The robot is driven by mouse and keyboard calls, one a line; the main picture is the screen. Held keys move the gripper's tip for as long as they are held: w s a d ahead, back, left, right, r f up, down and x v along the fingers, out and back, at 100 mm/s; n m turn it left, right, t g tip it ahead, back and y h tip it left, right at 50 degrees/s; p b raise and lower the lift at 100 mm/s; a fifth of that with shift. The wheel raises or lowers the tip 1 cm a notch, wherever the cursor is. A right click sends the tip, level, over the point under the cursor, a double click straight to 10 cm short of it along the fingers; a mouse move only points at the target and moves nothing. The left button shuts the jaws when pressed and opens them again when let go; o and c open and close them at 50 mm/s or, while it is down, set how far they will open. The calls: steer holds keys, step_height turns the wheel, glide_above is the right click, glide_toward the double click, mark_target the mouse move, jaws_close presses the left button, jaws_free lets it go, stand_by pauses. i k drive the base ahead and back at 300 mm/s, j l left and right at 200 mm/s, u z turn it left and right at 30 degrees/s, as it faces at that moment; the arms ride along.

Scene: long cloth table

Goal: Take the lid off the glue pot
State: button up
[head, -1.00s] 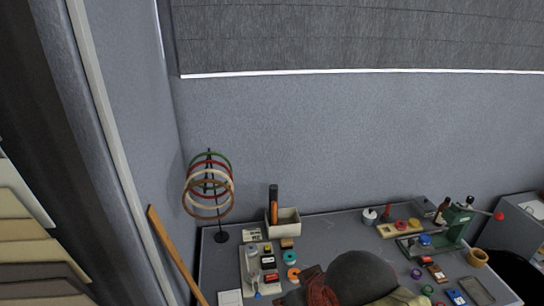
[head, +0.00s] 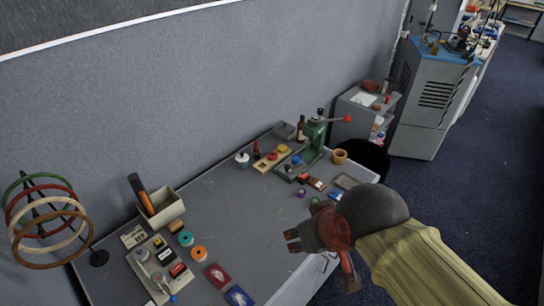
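A small white pot with a dark knob on top (head: 242,159), which looks like the glue pot, stands at the back of the grey table near the wall. It looks upright, and its top looks covered, though it is too small to be sure. My gripper (head: 318,258), reddish brown below a dark round wrist, hangs over the table's front right edge. It is well in front of the pot and apart from it. I see nothing held.
A box with a dark tool (head: 165,212), a tray of small items (head: 140,268) and a ring stand (head: 98,257) are at left. The table's middle is clear.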

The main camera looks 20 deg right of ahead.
mark_target(241, 158)
steer(key=u, duration=0.4)
steer(key=l+u, duration=0.7)
steer(key=u, duration=0.25)
steer(key=l+u, duration=0.45)
steer(key=k+l, duration=0.15)
steer(key=l, duration=0.2)
steer(key=k+l+u, duration=0.1)
steer(key=l, duration=0.25)
steer(key=k+l, duration=0.15)
steer(key=l, duration=0.2)
steer(key=u, duration=0.05)
